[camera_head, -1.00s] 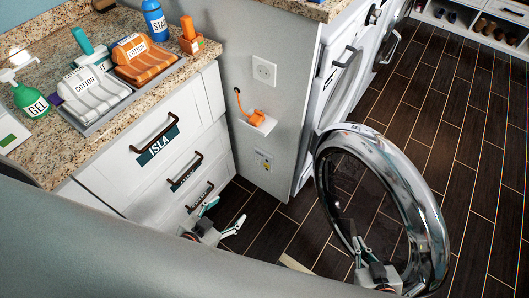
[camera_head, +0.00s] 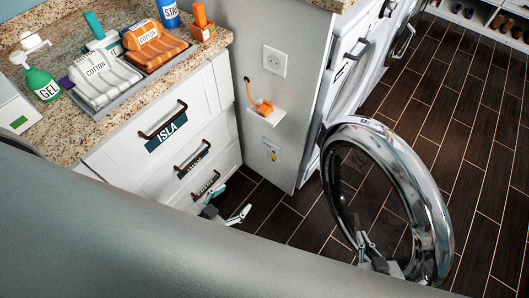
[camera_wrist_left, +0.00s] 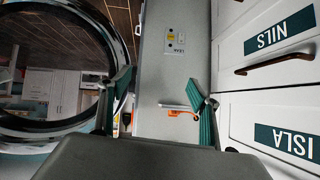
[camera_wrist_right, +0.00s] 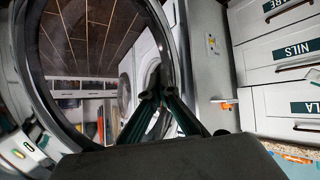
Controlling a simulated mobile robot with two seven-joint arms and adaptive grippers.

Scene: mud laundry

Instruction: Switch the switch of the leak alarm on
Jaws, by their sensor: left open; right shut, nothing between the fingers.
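A small white panel (camera_head: 271,151) with a yellow mark and a dark label is on the grey wall end, low below the orange plug's shelf. It looks like the leak alarm; its switch is too small to read. It also shows in the left wrist view (camera_wrist_left: 175,40), ahead of my left gripper and apart from it. My left gripper (camera_head: 228,211) is open and empty, low in front of the drawers; its spread fingers show in the left wrist view (camera_wrist_left: 163,88). My right gripper (camera_head: 366,247) is shut and empty beside the round washer door (camera_head: 432,205).
The open washer door stands right of the wall end. White drawers (camera_head: 190,160) with dark handles stand left of it. An orange plug (camera_head: 264,106) sits on a small white shelf (camera_head: 267,117) below a socket (camera_head: 274,61). Dark floor (camera_head: 470,130) is clear at right.

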